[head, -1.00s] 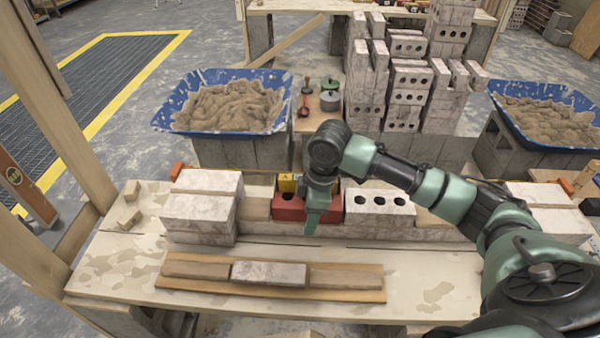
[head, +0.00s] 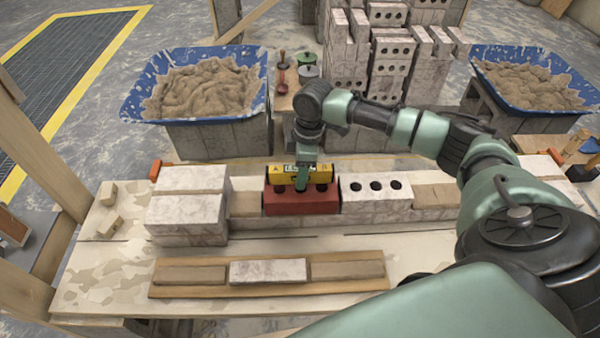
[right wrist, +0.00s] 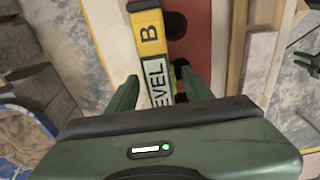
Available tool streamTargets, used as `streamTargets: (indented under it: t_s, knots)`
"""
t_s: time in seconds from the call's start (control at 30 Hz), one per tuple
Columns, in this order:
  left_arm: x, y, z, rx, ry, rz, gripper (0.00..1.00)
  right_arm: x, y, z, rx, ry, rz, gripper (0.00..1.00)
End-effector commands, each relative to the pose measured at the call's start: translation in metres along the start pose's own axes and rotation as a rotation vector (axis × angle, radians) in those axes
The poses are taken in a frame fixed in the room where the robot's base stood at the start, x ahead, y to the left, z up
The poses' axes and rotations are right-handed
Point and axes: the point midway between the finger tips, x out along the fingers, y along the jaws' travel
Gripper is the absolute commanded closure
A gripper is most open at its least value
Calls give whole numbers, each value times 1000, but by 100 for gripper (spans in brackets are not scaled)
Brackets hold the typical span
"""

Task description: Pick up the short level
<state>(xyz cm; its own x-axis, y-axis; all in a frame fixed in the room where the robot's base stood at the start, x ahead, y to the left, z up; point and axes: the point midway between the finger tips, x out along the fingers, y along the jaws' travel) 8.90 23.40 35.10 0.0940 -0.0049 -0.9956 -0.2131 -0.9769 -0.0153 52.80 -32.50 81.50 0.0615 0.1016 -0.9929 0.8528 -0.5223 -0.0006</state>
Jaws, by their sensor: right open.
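The short level (head: 284,179) is yellow with dark end caps and a pale label. It lies lengthwise along the back edge of a red holed brick (head: 291,202) on the wall; whether it rests on the brick or just behind it is unclear. In the right wrist view the level (right wrist: 150,32) runs down between my fingers. My right gripper (head: 303,184) is over the middle of the level and hides part of it. Its fingers (right wrist: 160,92) are apart, one on each side of the level; contact is not visible. My left gripper is not in view.
A white holed brick (head: 376,189) stands right of the red one, and stacked pale blocks (head: 187,205) stand left. Blue mortar tubs (head: 140,112) stand behind on both sides. A plank (head: 160,291) with bricks lies in front. A tall brick stack (head: 392,70) is behind.

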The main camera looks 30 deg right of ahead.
Motion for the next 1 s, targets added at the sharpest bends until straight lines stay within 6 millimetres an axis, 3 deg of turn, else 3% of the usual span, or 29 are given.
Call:
streamTargets:
  t_s: [0.1,0.23,0.4,0.77,1.0]
  knots:
    - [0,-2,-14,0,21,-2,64,2,0,0,0,1,1,49]
    - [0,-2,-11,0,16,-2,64,1,0,0,0,1,1,52]
    - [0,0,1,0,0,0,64,1,0,0,0,1,1,99]
    - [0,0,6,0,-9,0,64,-1,0,-1,0,2,2,100]
    - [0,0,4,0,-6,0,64,-22,1,-4,0,5,3,100]
